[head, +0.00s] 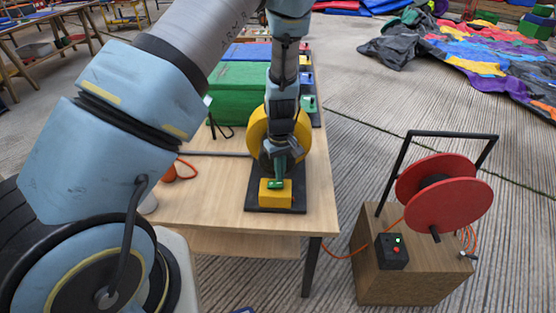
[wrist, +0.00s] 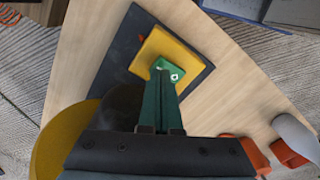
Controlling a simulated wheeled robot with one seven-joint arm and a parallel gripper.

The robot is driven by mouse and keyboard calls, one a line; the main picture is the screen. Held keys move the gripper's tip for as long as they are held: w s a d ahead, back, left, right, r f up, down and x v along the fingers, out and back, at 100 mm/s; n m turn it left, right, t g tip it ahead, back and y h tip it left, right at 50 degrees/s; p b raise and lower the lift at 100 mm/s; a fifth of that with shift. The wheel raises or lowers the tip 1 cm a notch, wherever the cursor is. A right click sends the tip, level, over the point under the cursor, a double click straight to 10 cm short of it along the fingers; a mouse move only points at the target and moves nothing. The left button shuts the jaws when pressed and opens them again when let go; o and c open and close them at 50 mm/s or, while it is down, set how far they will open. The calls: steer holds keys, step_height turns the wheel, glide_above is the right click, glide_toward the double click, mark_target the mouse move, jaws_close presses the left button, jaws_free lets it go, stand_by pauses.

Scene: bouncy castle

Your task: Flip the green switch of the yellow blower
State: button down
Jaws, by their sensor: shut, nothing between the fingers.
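The yellow blower has a round yellow housing (head: 255,131) and a yellow switch box (head: 269,198) on a black base plate (head: 299,201), near the front edge of the wooden table. The green switch (head: 275,184) sits on top of the yellow box. It also shows in the wrist view (wrist: 174,73), right at my fingertips. My gripper (head: 277,178) points down over the box, with its green fingers (wrist: 160,98) together and nothing between them. The fingertips are at the switch and partly hide it. I cannot tell whether they touch it, or which way the switch is set.
Several other blowers stand behind on the table, including a large green block (head: 240,92). Orange items (wrist: 290,153) lie on the table beside the blower. A red cable reel (head: 444,193) on a wooden box stands on the floor to the right.

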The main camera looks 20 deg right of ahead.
mark_target(280, 183)
steer(key=shift+f+b, duration=0.65)
steer(key=shift+f, duration=0.35)
stand_by(0.4)
steer(key=shift+r, duration=0.15)
steer(key=shift+r+p, duration=2.9)
steer(key=shift+r, duration=0.55)
steer(key=w+a+r, duration=0.3)
steer(key=a+r, duration=0.5)
steer(key=s+a+r+m, duration=0.1)
steer(key=s+a+r, duration=0.2)
steer(key=a+r, duration=0.4)
steer(key=s+a+r+m+t, duration=0.1)
steer(key=s+a+r, duration=0.3)
steer(key=a, duration=1.1)
step_height(280, 183, up, 3)
steer(key=shift+r+t, duration=0.1)
steer(key=shift+t, duration=0.2)
